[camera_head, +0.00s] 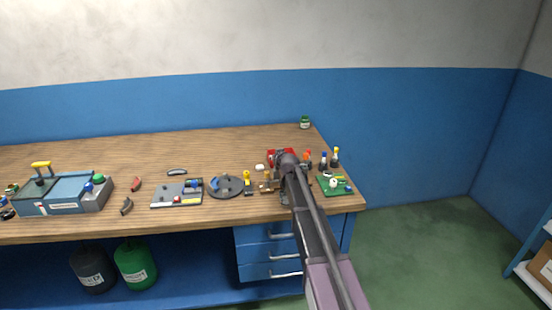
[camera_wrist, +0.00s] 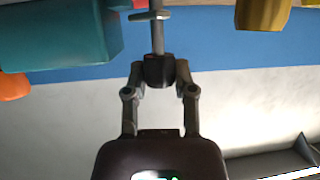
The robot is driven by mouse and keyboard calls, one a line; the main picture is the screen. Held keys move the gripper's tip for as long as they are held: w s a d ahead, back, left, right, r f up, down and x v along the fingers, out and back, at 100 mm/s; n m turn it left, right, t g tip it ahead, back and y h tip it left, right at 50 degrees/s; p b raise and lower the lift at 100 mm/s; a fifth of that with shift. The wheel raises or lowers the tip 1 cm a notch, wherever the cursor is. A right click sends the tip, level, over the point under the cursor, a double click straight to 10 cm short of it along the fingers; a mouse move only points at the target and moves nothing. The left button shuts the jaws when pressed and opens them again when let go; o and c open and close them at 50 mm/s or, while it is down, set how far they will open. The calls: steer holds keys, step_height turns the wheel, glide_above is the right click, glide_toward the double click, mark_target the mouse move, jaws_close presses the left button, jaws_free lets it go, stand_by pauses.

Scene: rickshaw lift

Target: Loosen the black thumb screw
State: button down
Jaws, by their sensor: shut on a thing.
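In the wrist view, the black thumb screw (camera_wrist: 158,68) shows as a dark round knob on the end of a grey metal shaft (camera_wrist: 157,37). My gripper (camera_wrist: 160,76) has its two fingers closed on either side of the knob, one finger touching each side. The shaft runs from the knob to a light crosspiece at the top of the picture. In the head view, my arm reaches over the right part of the bench, and its end hides the thumb screw and most of the gripper.
The wooden bench (camera_head: 90,160) carries a blue-grey toolbox (camera_head: 60,195), a grey board (camera_head: 177,194), a dark round plate (camera_head: 227,187) and a green board (camera_head: 334,186). In the wrist view, a teal block (camera_wrist: 65,40) and a yellow part (camera_wrist: 263,13) flank the shaft.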

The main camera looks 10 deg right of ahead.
steer(key=shift+w+d+n+g+y, duration=0.1)
steer(key=shift+n+g+y, duration=0.2)
steer(key=shift+n+y, duration=1)
steer(key=shift+w+n+g+y, duration=0.1)
steer(key=shift+n+g+y, duration=0.9)
steer(key=shift+n+y, duration=0.85)
steer(key=shift+n+g+y, duration=0.7)
steer(key=shift+n+y, duration=0.05)
steer(key=shift+y, duration=0.2)
steer(key=shift+c, duration=2.1)
jaws_free()
steer(key=shift+f, duration=0.1)
steer(key=shift+s+m+t+h, duration=0.25)
steer(key=shift+m+t+h, duration=0.05)
steer(key=shift+m+h, duration=0.1)
